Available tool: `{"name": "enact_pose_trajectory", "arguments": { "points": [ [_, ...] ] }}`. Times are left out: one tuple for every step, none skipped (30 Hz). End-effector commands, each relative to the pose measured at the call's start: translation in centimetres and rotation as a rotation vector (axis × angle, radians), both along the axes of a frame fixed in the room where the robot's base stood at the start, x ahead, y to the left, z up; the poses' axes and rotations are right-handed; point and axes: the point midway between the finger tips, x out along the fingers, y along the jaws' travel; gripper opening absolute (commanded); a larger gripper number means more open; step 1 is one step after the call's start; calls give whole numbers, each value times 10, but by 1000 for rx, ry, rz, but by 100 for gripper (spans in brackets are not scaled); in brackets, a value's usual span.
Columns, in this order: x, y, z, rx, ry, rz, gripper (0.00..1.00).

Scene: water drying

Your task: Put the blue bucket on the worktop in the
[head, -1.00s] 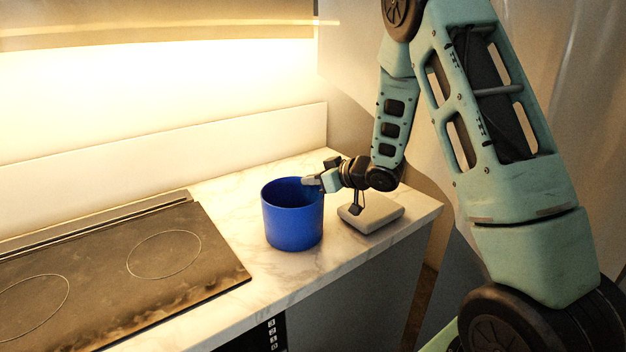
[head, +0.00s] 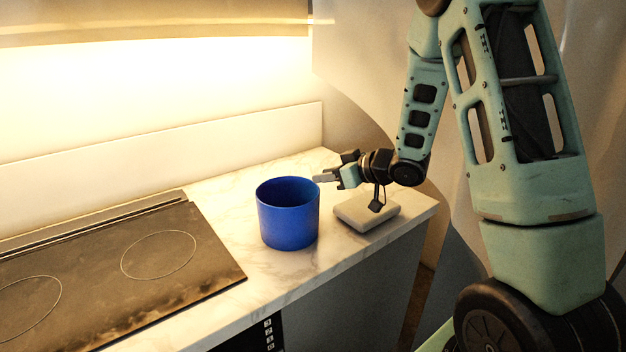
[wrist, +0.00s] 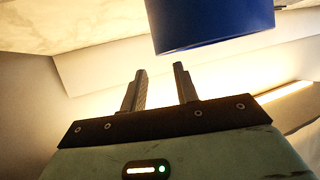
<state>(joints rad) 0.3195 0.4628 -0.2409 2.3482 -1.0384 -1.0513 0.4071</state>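The blue bucket (head: 288,222) stands upright on the marble worktop (head: 228,203), between the black hob and a pale block. It also shows in the wrist view (wrist: 212,22), at the top, beyond the fingers. My gripper (head: 328,177) is just right of the bucket's rim, level with it. In the wrist view my gripper's two fingers (wrist: 161,88) are spread apart with nothing between them. The bucket appears clear of the fingers. The bucket's inside bottom is hidden in the head view.
A pale, rounded block (head: 367,211) lies on the worktop under my wrist, near the right end. The black hob (head: 110,270) takes up the left part. A low backsplash (head: 200,150) runs along the back. Bare marble shows behind and in front of the bucket.

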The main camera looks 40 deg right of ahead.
Motion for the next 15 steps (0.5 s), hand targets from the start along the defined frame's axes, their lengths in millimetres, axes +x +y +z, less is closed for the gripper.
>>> {"name": "enact_pose_trajectory", "arguments": {
  "points": [
    [-9, -5, 5, -1, -2, -5, 30],
    [-14, -6, 7, -1, -1, -3, 30],
    [-21, -9, 10, 0, -2, -4, 30],
    [-25, -10, 12, 0, -1, -2, 30],
    [-29, -11, 14, 0, -2, -3, 30],
    [-34, -13, 16, -1, -1, -1, 30],
    [-37, -15, 17, 0, -1, -2, 30],
    [-40, -16, 19, 0, -1, -2, 30],
    [-43, -16, 20, 0, -1, -1, 30],
    [-45, -17, 21, 0, -1, 0, 30],
    [-47, -17, 22, 1, -1, 0, 30],
    [-48, -17, 22, 1, 0, 0, 30],
    [-49, -18, 22, 1, 0, 1, 30],
    [-50, -18, 23, 1, 0, 1, 30],
    [-50, -18, 23, 1, 0, 1, 30]
  ]
}}
